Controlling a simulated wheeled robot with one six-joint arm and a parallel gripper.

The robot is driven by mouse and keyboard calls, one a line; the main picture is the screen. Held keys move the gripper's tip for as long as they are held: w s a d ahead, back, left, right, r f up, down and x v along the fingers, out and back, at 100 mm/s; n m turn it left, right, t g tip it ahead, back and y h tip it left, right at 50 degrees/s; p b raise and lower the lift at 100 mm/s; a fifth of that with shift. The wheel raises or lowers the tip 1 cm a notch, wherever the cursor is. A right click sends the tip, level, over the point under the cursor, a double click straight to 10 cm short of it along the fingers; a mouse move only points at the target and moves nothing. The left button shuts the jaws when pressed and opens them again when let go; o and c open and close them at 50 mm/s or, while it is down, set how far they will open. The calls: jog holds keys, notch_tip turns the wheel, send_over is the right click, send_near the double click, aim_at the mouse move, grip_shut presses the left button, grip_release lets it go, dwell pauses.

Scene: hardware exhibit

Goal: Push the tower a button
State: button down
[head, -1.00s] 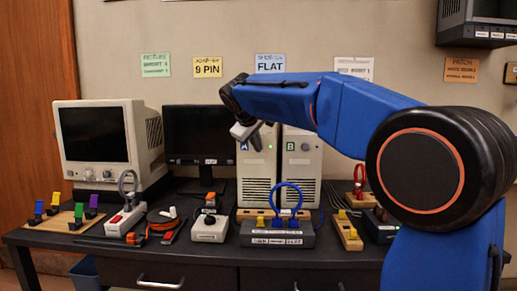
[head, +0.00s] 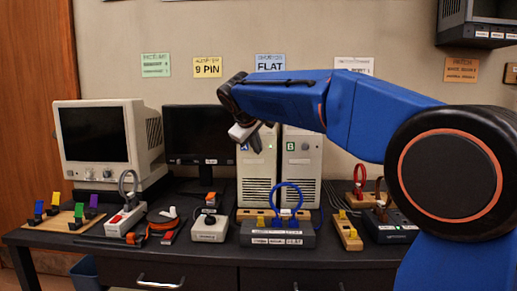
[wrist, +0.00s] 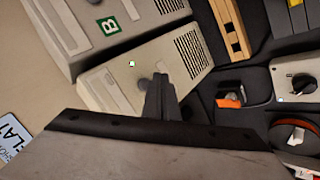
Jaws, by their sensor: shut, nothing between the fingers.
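Tower A (head: 257,180) is a beige computer case with a blue A label, standing on the desk left of tower B (head: 302,170), which has a green B label. My gripper (head: 257,143) is in front of tower A's upper front and hides part of it. In the wrist view, my shut, empty fingers (wrist: 160,80) overlap tower A's front (wrist: 105,92). A round grey button (wrist: 144,84) shows just left of the fingertips, near a small lit green light (wrist: 132,64). I cannot tell whether the fingertips touch the button or the case.
A dark monitor (head: 196,135) stands left of tower A. A dark switch box (head: 277,235) with a blue cable loop (head: 287,187) sits in front of the towers. A white box with a knob (head: 209,229) is beside it. Wall signs hang above.

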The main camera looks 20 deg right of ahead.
jog(key=s, duration=0.2)
jog(key=s+a, duration=0.1)
jog(key=s, duration=0.1)
jog(key=shift+s+a, duration=0.1)
jog(key=shift+a, duration=0.1)
dwell(0.3)
